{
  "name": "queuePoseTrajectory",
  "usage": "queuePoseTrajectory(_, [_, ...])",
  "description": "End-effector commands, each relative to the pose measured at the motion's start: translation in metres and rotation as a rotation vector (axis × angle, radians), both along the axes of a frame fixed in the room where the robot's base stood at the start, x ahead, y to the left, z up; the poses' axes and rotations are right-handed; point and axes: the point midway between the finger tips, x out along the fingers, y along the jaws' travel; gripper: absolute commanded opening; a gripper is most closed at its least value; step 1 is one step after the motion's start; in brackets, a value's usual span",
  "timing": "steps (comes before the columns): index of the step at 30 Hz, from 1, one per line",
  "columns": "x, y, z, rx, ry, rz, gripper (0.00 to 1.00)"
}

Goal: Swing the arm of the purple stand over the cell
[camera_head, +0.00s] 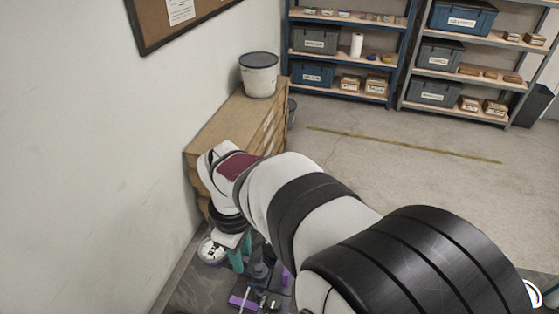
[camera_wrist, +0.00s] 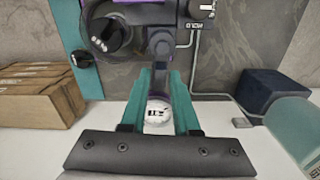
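My gripper (camera_head: 240,250) points down at the bench, its two teal fingers standing apart. In the wrist view, the fingers (camera_wrist: 161,80) are either side of a dark upright piece (camera_wrist: 162,55); I cannot tell whether they touch it. Purple parts (camera_head: 243,301) show low in the head view, beside dark fittings, and a purple edge (camera_wrist: 130,1) shows at the top of the wrist view. These look like the purple stand, but its arm is not clearly distinguishable. A round white dial-like thing (camera_head: 211,250) lies left of the fingers. I cannot identify the cell with certainty.
A wooden cabinet (camera_head: 225,122) bearing a white bucket (camera_head: 259,76) stands beyond the bench.

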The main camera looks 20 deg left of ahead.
Motion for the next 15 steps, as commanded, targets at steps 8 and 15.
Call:
queuePoseTrajectory(8, [0.0000,0.0001,0.0003,0.000,0.000,0.000,0.00])
queuePoseTrajectory(15, [-0.0002,0.0001,0.0005,0.000,0.000,0.000,0.00])
